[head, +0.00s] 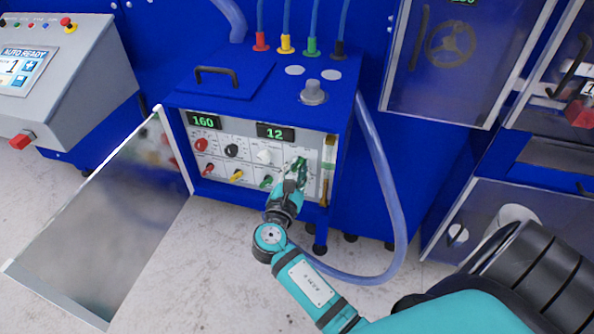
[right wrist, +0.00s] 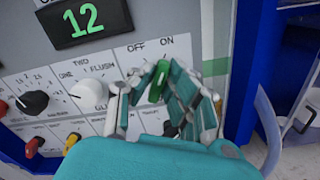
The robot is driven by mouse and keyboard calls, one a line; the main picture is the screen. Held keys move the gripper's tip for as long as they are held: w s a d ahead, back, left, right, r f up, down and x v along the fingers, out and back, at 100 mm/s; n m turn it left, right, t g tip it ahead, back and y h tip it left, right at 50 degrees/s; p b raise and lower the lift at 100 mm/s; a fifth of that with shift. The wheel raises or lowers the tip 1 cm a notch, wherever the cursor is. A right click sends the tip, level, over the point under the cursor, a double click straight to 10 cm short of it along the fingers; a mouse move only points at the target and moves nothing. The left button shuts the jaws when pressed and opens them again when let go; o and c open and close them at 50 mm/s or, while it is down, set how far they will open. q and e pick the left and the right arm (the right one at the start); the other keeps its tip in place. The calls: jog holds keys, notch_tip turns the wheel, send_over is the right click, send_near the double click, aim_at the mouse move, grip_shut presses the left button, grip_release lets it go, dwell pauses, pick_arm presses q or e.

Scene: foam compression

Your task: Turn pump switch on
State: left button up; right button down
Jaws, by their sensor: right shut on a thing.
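The pump switch is a green knob (right wrist: 158,82) below the OFF and ON labels on the control panel (head: 215,150). In the right wrist view the knob is tilted, its upper end leaning right toward ON. My right gripper (right wrist: 160,95) is shut on the green knob, with a finger on each side of it. In the head view my right gripper (head: 296,172) covers most of the knob at the panel's right side. My left gripper is not in view.
Beside the knob are a white knob (right wrist: 90,94), a black knob (right wrist: 33,103) and red and yellow knobs. Displays read 160 (head: 204,121) and 12 (head: 276,132). The open panel door (head: 105,215) hangs at the left. A clear hose (head: 385,200) loops at the right.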

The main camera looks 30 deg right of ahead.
jog(key=shift+m, duration=0.3)
jog(key=c, duration=1.3)
grip_release()
jog(key=shift+c, duration=0.2)
jog(key=v, duration=1.2)
jog(key=shift+w, duration=0.1)
